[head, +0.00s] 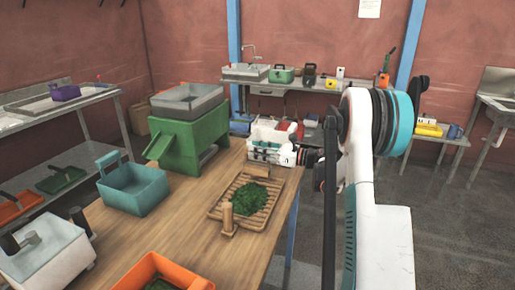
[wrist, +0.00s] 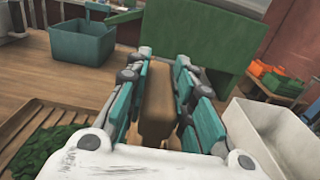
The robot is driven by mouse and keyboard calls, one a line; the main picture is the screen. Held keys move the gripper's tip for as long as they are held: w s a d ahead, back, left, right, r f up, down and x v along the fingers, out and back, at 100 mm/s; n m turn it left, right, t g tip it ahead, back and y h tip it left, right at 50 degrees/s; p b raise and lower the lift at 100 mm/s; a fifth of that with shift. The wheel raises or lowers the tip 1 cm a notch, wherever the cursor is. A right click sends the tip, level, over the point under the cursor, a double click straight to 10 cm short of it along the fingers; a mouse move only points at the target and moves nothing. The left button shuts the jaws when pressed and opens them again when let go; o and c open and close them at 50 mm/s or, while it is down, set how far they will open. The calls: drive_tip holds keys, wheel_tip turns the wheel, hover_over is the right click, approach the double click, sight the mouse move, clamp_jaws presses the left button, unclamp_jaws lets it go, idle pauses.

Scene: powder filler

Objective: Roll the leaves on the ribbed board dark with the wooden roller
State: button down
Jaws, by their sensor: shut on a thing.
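The ribbed wooden board (head: 217,211) lies on the wooden table, with a pile of dark green leaves (head: 250,196) on its middle. The leaves (wrist: 48,150) and board edge (wrist: 22,118) also show at lower left in the wrist view. My gripper (head: 272,152) is at the board's far end, beyond the leaves. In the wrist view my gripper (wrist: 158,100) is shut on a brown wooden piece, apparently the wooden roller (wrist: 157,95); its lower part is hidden. A wooden block, apparently the same roller, shows at the far end (head: 257,170).
A green machine with a grey tray (head: 190,130) stands behind the board. A teal bin (head: 133,187) is to the left, an orange bin (head: 165,270) in front. A white container (wrist: 265,140) is close right of my gripper.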

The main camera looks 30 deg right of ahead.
sight(257, 163)
wheel_tip(257, 163, down, 4)
drive_tip(key=shift+r+b, duration=0.1)
drive_tip(key=shift+b, duration=0.7)
drive_tip(key=shift+s+a, duration=0.15)
drive_tip(key=shift+a, duration=0.1)
drive_tip(key=s+a, duration=1.1)
drive_tip(key=a, duration=0.2)
wheel_tip(257, 163, up, 6)
drive_tip(key=p, duration=0.3)
drive_tip(key=shift+a+r, duration=0.2)
drive_tip(key=shift+a, duration=0.15)
drive_tip(key=shift+w+a, duration=0.1)
drive_tip(key=shift+w, duration=0.1)
